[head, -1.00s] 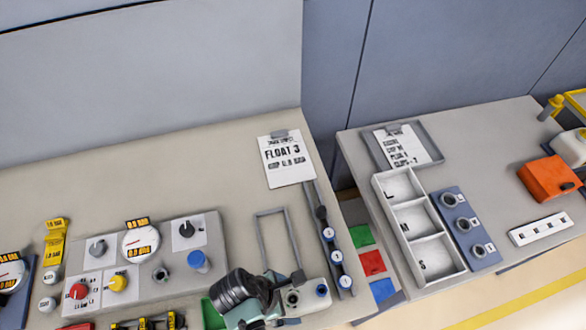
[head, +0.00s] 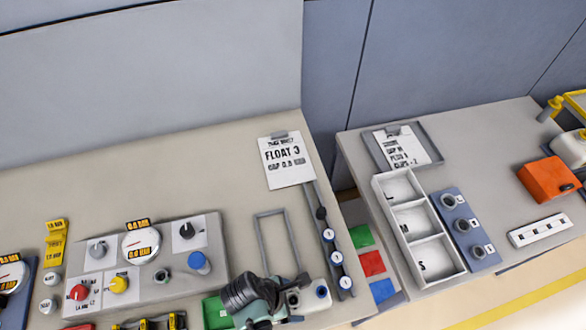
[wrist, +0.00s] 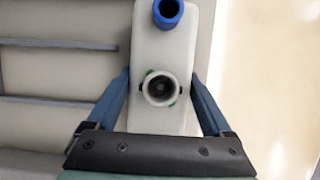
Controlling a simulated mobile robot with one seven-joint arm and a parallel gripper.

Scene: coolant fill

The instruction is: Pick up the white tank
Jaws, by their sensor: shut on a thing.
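In the head view the tank (head: 313,300) is at the front edge of the left bench, partly hidden by my arm. Its underside is hidden, so I cannot tell whether it rests on the bench.
A grey wire frame (head: 258,232) stands behind the tank. A dark rail with blue-and-white round tags (head: 328,235) lies just right of it. A gauge panel (head: 208,232) is to the left. A gap separates this bench from the right bench with its white compartment tray (head: 388,216).

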